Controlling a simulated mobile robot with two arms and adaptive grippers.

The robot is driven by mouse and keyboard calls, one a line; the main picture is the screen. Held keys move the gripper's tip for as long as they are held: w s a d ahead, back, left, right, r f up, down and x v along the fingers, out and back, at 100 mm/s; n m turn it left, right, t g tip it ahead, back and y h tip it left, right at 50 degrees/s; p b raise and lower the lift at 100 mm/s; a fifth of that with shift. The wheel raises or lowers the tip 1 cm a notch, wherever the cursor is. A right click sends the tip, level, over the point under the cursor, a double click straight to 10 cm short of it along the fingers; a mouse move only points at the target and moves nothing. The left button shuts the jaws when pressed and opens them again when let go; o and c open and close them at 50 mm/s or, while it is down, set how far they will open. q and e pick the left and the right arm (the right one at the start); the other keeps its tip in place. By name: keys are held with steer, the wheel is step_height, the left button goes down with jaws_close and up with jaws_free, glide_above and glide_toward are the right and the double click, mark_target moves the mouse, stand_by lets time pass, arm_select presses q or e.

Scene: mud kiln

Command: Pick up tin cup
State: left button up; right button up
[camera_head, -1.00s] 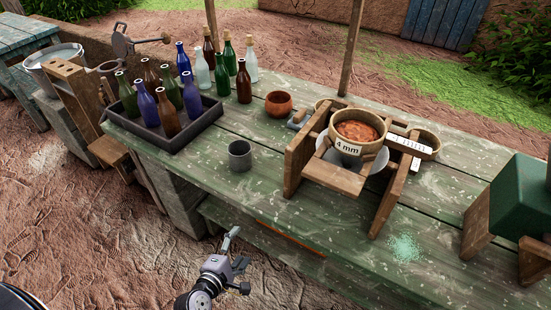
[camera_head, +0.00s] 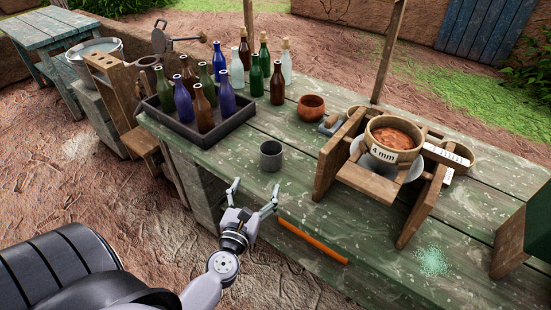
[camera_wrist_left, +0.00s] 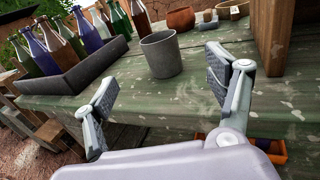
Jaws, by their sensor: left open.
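The tin cup (camera_head: 271,156) is a plain grey cup standing upright on the green worn table (camera_head: 310,165), near its front edge. My left gripper (camera_head: 253,187) is open and empty, in front of the cup and apart from it. In the left wrist view the cup (camera_wrist_left: 160,54) stands beyond my left gripper (camera_wrist_left: 165,88), between its spread fingers as seen from there. My right gripper is not in view.
A dark tray (camera_head: 201,134) with several bottles stands left of the cup. A wooden stand (camera_head: 330,165) holding a sieve (camera_head: 394,138) is to the right. A terracotta bowl (camera_head: 311,107) is behind.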

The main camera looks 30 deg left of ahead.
arm_select(q)
steer(key=p, duration=0.2)
glide_toward(274, 143)
steer(key=shift+w+a+r, duration=0.15)
steer(key=shift+w, duration=0.35)
steer(key=shift+w+a+r, duration=0.15)
steer(key=shift+w+r, duration=0.05)
steer(key=shift+w, duration=0.35)
steer(key=shift+f+x, duration=0.2)
steer(key=shift+x, duration=1.25)
steer(key=shift+f+x, duration=0.2)
steer(key=shift+x, duration=1.3)
steer(key=shift+s, duration=0.1)
steer(key=shift+c, duration=0.2)
steer(key=c, duration=1.2)
